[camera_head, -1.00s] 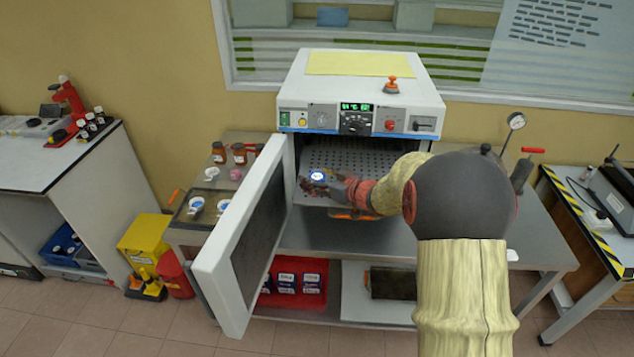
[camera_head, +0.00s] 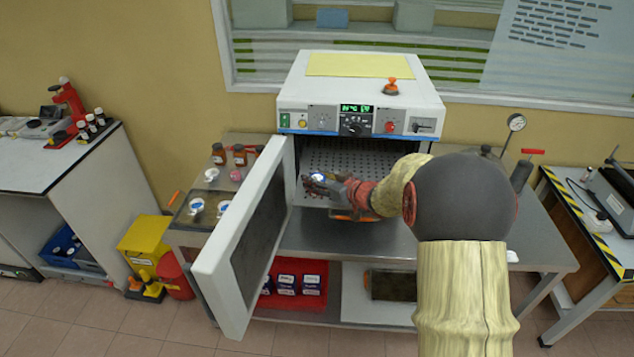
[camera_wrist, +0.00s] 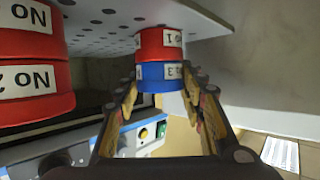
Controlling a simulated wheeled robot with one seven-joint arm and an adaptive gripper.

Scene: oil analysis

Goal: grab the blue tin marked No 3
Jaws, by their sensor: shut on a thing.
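The blue tin marked No 3 (camera_wrist: 158,76) sits between my fingertips in the wrist view, where the picture is upside down. It rests on a red tin (camera_wrist: 158,45), whose label seems to read No 1. My gripper (camera_wrist: 163,86) is shut on the blue tin, a finger on each side. In the head view my gripper (camera_head: 322,182) reaches into the open oven, and its fingers partly hide the tin's pale top (camera_head: 319,177). Another stack of red tins (camera_wrist: 35,82) stands to the left in the wrist view; the lower label there reads No 2.
The tins stand on a perforated shelf (camera_head: 350,160) inside the white oven (camera_head: 297,88). Its open door (camera_head: 225,262) stands to the left of my arm. The oven's side walls leave limited room.

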